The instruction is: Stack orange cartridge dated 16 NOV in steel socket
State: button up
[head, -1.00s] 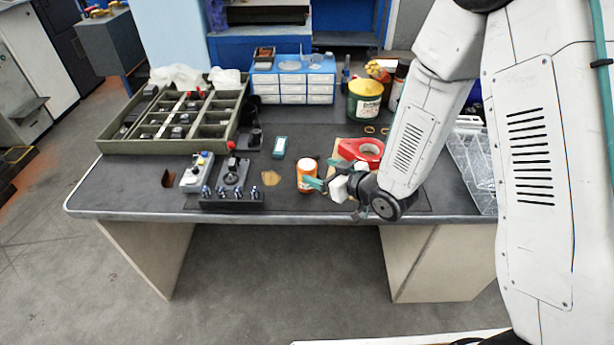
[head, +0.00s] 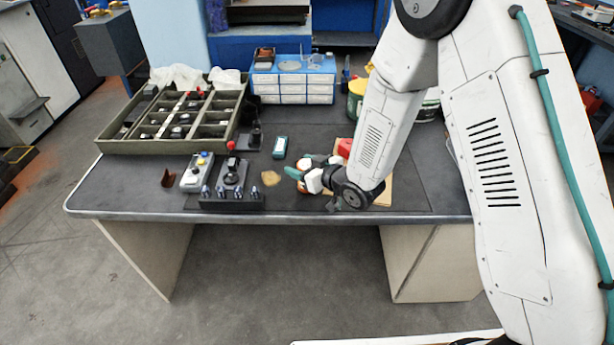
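An orange cartridge with a white top (head: 303,163) stands near the front middle of the bench, mostly hidden behind my gripper. Its date cannot be read. My gripper (head: 306,171), with teal fingertips, is at the cartridge, with one fingertip at its left side. The view does not show whether the fingers are touching it or closed. I cannot clearly pick out the steel socket; a black block (head: 232,203) with several small metal fittings stands at the front edge, left of the gripper.
A green divided tray (head: 118,147) fills the back left. A grey control box (head: 196,172) stands left of the black block. A blue drawer unit (head: 293,85) is at the back. A tan patch (head: 271,178) lies between block and gripper. My arm covers the right side.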

jog(key=c, duration=0.8)
jog(key=shift+r, duration=0.15)
